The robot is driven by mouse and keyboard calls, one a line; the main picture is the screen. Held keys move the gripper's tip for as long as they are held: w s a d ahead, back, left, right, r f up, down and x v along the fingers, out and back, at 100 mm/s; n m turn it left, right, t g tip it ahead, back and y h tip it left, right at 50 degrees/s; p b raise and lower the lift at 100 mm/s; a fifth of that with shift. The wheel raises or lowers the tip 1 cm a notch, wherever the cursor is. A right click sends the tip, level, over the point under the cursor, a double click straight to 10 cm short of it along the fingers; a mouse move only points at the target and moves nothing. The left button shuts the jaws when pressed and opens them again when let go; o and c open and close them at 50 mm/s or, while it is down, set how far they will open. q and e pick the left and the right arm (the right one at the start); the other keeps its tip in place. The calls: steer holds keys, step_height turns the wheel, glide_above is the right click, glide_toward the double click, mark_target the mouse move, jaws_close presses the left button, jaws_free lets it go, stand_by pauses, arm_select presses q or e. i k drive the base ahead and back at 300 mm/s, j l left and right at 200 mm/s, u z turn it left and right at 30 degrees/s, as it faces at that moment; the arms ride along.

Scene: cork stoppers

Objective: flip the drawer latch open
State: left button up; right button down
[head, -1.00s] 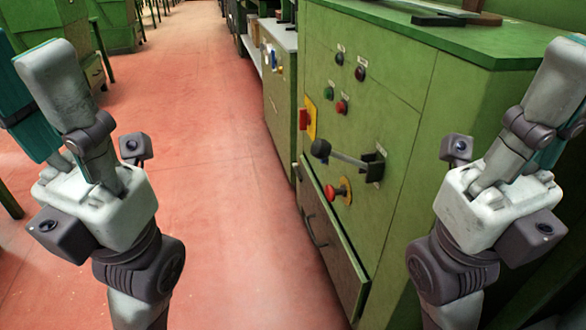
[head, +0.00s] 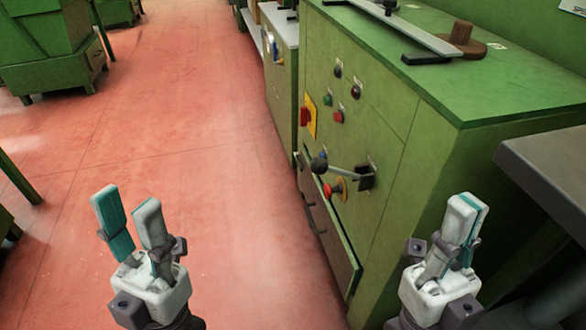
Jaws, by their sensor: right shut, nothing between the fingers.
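The latch on the green cabinet (head: 410,160) looks to be a grey lever (head: 343,172) with a black ball knob (head: 318,165). It points left, roughly level, from a black bracket (head: 366,178). Below it is a drawer front (head: 335,235) with a dark handle (head: 312,212); I cannot tell whether it is fully closed. My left gripper (head: 127,210) is open and empty over the floor, left of the cabinet. My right gripper (head: 468,212) is shut and empty, right of the lever and apart from it.
A red button (head: 328,190) on a yellow plate sits just under the lever. A red switch (head: 305,117) and several small buttons are above it. A grey surface (head: 555,165) stands close on the right. The red floor (head: 220,180) is open on the left.

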mark_target(295, 154)
steer(key=i+j, duration=0.1)
steer(key=j, duration=0.3)
steer(key=i+j+z, duration=0.1)
steer(key=j, duration=0.3)
steer(key=i+j, duration=0.15)
steer(key=j, duration=0.3)
steer(key=i+j, duration=0.45)
steer(key=i, duration=0.15)
steer(key=i+j+z, duration=0.15)
steer(key=i+j, duration=0.3)
steer(key=i, duration=0.2)
